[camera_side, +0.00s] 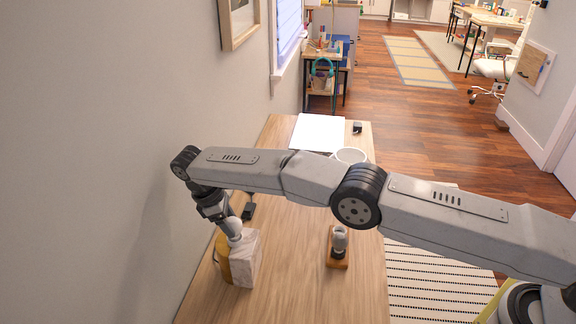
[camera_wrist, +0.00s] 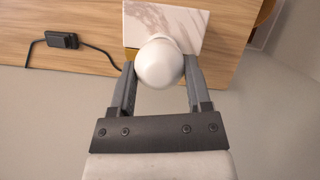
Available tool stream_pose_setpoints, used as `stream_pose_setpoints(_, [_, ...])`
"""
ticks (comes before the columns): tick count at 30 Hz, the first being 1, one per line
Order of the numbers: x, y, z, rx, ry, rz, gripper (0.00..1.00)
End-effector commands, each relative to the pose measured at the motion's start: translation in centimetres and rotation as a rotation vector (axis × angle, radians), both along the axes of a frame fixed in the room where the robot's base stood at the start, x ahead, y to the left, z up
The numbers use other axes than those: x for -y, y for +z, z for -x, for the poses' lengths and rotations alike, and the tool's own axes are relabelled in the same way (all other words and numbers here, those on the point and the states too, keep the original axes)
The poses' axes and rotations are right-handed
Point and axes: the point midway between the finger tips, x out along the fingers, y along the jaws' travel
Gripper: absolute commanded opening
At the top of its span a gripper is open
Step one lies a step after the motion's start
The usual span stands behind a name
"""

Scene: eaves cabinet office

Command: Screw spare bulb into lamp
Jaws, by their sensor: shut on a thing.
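A round white bulb (camera_wrist: 160,64) sits between the fingers of my gripper (camera_wrist: 159,68), which is shut on it. In the side view the bulb (camera_side: 235,229) shows just below my gripper (camera_side: 220,214), at the top of a pale marbled block (camera_side: 245,262) with a yellow-brown side. The block, which looks like the lamp's base, also shows behind the bulb in the wrist view (camera_wrist: 190,25). The bulb hides its lower end and any socket, so I cannot tell whether it is seated. A wooden stand (camera_side: 338,262) holds a grey and whitish bulb-like piece (camera_side: 340,239).
A black cord switch (camera_wrist: 62,40) lies beside the block, its cord running toward it. White paper (camera_side: 318,132), a white ring-shaped rim (camera_side: 350,155) and a small dark item (camera_side: 357,127) are at the table's far end. A wall stands close on the left. The table (camera_side: 295,270) is clear between block and stand.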

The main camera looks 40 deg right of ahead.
Motion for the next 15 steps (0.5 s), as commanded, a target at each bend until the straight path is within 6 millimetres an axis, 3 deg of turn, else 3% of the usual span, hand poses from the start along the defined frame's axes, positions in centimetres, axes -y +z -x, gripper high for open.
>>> stream_pose_setpoints(3, [0.08, -0.26, 0.15, -0.007, 0.001, 0.004, 0.30])
stream_pose_setpoints(4, [0.08, -0.26, 0.15, -0.007, 0.001, 0.004, 0.66])
stream_pose_setpoints(7, [0.05, -0.21, 0.12, -0.006, 0.002, 0.003, 0.98])
stream_pose_setpoints(15, [0.00, -0.08, 0.06, -0.002, 0.006, 0.001, 1.00])
